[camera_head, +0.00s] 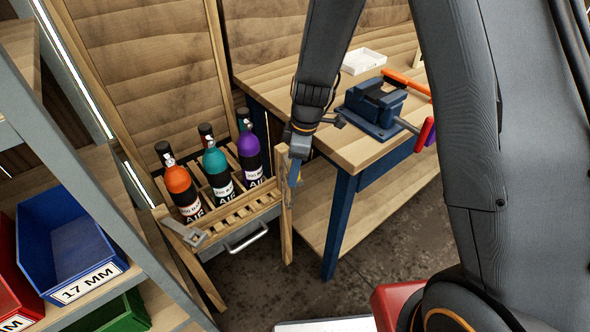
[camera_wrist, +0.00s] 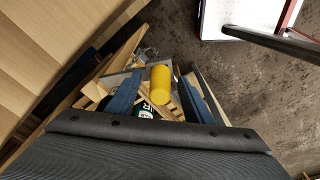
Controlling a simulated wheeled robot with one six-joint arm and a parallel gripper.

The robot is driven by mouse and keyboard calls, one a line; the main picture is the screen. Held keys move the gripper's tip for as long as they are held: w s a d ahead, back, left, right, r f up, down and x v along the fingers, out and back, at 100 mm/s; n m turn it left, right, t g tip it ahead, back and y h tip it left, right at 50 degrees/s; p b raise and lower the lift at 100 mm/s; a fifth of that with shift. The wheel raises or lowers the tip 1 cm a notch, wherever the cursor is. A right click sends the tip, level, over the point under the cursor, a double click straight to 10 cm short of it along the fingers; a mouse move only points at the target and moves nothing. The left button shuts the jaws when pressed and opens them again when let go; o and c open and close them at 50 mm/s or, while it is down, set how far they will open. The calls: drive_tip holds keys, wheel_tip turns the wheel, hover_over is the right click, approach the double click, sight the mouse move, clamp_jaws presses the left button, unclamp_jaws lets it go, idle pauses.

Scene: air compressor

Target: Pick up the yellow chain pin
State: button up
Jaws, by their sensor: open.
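The yellow chain pin (camera_wrist: 160,84) shows in the wrist view as a short yellow cylinder, above the slats of the wooden bottle rack. In that view it lies between the two blue fingers of my gripper (camera_wrist: 163,73), with space on both sides. The fingers are open and do not touch it. How deep it sits between them I cannot tell. In the head view my gripper (camera_head: 294,172) points down at the rack's right front post. The pin cannot be made out there.
The wooden rack (camera_head: 240,210) holds several gas bottles, including an orange one (camera_head: 180,187) and a purple one (camera_head: 250,160). The workbench (camera_head: 377,152) with a blue vise (camera_head: 376,105) stands close to the right. Shelves with a blue bin (camera_head: 65,240) stand left.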

clamp_jaws()
idle(0.3)
drive_tip(key=shift+r+b, duration=1.15)
drive_tip(key=shift+r, duration=3.85)
